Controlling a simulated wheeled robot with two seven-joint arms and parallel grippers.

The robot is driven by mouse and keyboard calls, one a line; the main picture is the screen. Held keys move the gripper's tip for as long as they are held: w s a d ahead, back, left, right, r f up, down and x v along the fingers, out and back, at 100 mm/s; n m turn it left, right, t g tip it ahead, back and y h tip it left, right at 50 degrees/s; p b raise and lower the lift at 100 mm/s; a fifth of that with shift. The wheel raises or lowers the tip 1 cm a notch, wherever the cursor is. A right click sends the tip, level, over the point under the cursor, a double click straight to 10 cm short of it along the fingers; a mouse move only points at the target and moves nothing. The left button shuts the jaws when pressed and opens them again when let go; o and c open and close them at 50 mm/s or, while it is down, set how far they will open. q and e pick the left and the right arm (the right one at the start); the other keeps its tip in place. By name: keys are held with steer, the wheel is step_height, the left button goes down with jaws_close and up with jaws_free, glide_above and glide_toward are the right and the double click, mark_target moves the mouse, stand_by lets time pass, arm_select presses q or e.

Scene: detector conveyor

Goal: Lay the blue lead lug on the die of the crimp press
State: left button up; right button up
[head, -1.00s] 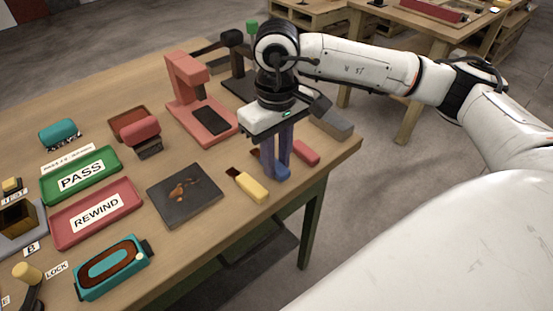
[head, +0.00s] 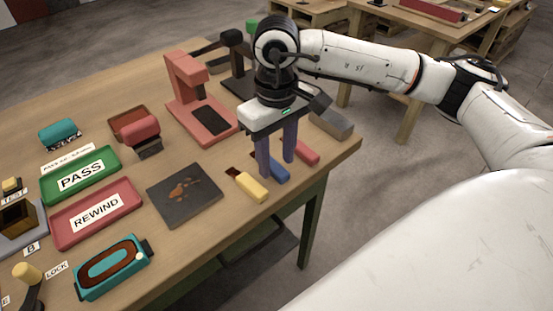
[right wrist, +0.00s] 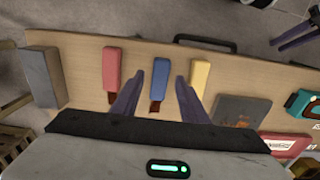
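The blue lead lug (head: 281,170) lies on the table between a yellow one (head: 249,185) and a red one (head: 306,152). The right wrist view shows it too (right wrist: 161,72), with a dark brown end towards me. My right gripper (head: 276,167) is open and empty above the table, its purple fingers either side of the blue lug in that view. A red C-shaped frame with a dark pad (head: 211,120) stands behind, and a black device (head: 237,84) with a green knob stands further back, partly hidden by my arm. No label shows which is the crimp press.
A dark stained plate (head: 185,196) lies left of the lugs. A grey block (head: 333,124) sits near the right table edge. Green PASS (head: 108,182) and red REWIND (head: 69,236) trays and a teal device (head: 113,268) are at the left.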

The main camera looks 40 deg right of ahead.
mark_target(276, 167)
step_height(276, 167, up, 11)
stand_by(0.3)
stand_by(0.5)
